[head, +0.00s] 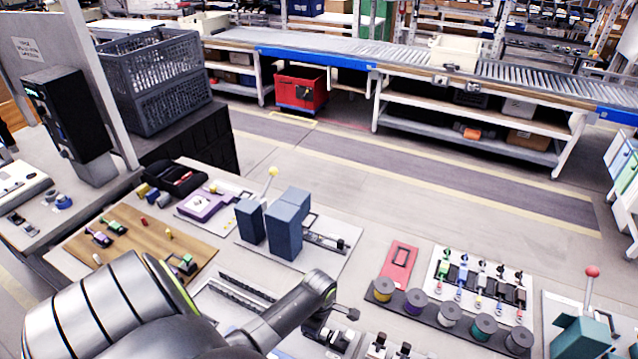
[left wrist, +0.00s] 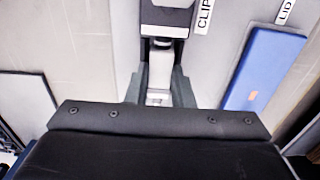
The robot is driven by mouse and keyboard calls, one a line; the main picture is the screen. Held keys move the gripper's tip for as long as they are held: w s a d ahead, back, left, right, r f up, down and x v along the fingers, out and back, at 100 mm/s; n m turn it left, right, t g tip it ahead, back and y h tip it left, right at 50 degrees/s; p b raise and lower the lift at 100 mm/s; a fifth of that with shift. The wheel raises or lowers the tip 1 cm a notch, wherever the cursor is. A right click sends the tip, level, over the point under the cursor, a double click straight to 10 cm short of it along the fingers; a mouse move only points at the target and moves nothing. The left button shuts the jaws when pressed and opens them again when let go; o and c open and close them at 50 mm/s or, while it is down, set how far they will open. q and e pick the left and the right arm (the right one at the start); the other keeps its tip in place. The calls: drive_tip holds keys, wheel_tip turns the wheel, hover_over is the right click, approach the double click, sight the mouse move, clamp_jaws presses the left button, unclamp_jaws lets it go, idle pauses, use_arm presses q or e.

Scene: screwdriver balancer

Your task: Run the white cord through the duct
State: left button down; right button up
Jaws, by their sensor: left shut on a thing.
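A slotted grey duct (head: 250,296) lies on a pale board on the table, partly hidden by my left arm. A whitish spool (head: 448,313) sits in a row of coloured spools; I cannot make out a loose white cord. My left gripper (head: 328,334) points down right of the duct, its jaws mostly hidden in the head view. In the left wrist view my left gripper (left wrist: 158,92) is shut on a small pale piece (left wrist: 158,98), which I cannot identify. The CLIP label (left wrist: 204,14) is beside it. A blue lid (left wrist: 262,70) lies to the right. My right gripper is not in view.
Blue-grey blocks (head: 287,225) with a yellow-knobbed lever stand behind the duct. A red plate (head: 398,266) and a connector board (head: 482,282) lie to the right. A wooden board (head: 130,240) with small parts is at left. Bare table shows behind the red plate.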

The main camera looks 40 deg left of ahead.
use_arm(q)
drive_tip(key=c, duration=1.2)
unclamp_jaws()
drive_tip(key=shift+r, duration=0.1)
wheel_tip(320, 180, up, 17)
drive_tip(key=shift+r+b, duration=0.1)
drive_tip(key=shift+b, duration=0.25)
